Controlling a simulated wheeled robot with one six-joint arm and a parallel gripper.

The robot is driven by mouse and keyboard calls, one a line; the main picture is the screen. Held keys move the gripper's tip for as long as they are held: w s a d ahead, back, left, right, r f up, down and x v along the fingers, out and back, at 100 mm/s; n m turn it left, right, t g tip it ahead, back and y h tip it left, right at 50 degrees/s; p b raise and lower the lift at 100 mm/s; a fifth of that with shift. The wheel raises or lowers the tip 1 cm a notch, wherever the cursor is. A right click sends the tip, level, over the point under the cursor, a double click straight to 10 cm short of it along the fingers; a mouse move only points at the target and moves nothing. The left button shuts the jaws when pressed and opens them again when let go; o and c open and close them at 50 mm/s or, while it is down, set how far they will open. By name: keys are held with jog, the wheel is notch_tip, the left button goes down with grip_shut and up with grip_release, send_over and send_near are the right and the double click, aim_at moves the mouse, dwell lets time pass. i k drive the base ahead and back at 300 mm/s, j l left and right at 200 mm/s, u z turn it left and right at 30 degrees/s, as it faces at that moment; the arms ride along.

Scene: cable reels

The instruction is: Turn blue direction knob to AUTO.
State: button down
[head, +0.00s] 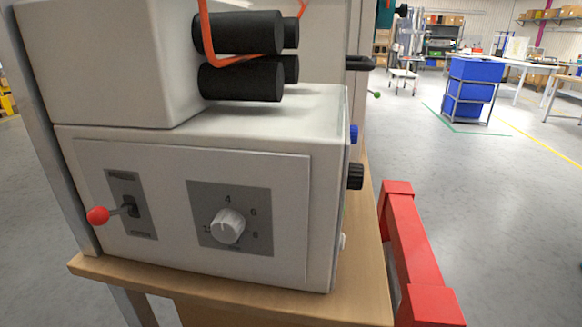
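The blue knob (354,135) shows on the right side face of the white machine (200,145), near its upper edge. I see it nearly edge-on, so its pointer and any AUTO label are hidden. A black knob (355,176) sits just below it on the same face. My gripper is not in view.
Black rollers (240,82) with an orange cable are above. The machine stands on a wooden bench (362,290). A red boxy frame (412,240) stands close on the right. Open floor (500,220) lies beyond.

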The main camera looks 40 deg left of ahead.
aim_at(354, 130)
jog(key=l+u, duration=0.2)
jog(key=u, duration=0.25)
jog(key=l+u, duration=0.25)
jog(key=u, duration=0.2)
jog(key=l+u, duration=0.2)
jog(key=u, duration=0.25)
jog(key=k+l+u, duration=0.1)
jog(key=u, duration=0.35)
jog(key=i+l+u, duration=0.1)
jog(key=l, duration=0.25)
jog(key=i+l, duration=0.1)
jog(key=l, duration=0.25)
jog(key=u, duration=0.05)
